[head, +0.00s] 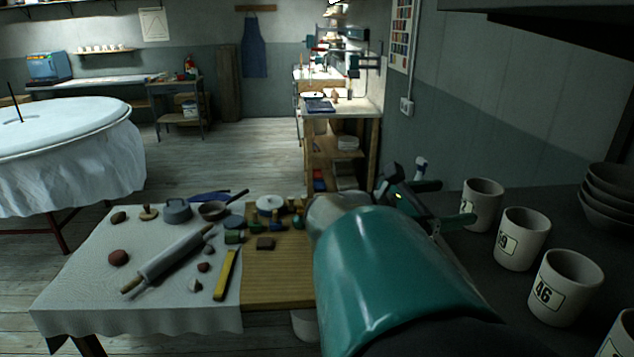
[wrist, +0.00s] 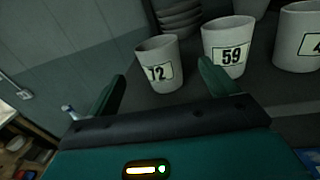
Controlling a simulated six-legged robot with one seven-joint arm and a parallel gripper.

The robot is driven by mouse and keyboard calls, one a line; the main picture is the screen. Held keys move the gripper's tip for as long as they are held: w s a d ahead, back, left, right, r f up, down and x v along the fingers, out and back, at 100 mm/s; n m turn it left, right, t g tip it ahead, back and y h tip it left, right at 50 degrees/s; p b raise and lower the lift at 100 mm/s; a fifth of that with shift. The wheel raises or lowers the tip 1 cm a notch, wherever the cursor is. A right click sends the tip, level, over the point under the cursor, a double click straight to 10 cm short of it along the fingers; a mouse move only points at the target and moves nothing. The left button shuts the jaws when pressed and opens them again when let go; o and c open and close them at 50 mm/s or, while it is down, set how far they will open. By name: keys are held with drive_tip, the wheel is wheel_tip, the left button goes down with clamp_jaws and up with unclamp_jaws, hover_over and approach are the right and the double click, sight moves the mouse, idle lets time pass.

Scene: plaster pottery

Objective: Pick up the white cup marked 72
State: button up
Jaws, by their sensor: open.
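The white cup marked 72 (wrist: 157,65) stands upright on the dark shelf, its label partly cut off at the curve so the 7 is hard to read. In the head view it is the farthest cup (head: 484,204) of the row. My gripper (wrist: 162,75) is open and empty, with its two green fingers spread to either side of the cup in the wrist view. In the head view my gripper (head: 448,203) is just left of the cup, fingers pointing toward it. I cannot tell whether the fingertips reach past its near side.
The cup marked 59 (wrist: 229,46) stands close to the right in the wrist view. The cup marked 46 (head: 566,287) is nearer in the head view. Stacked bowls (head: 610,195) stand behind the row. A cloth-covered table (head: 75,290) with tools is at left.

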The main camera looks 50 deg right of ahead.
sight(495, 192)
drive_tip(key=x, duration=0.8)
drive_tip(key=shift+d+r, duration=0.15)
drive_tip(key=shift+d, duration=0.25)
drive_tip(key=c, duration=1.2)
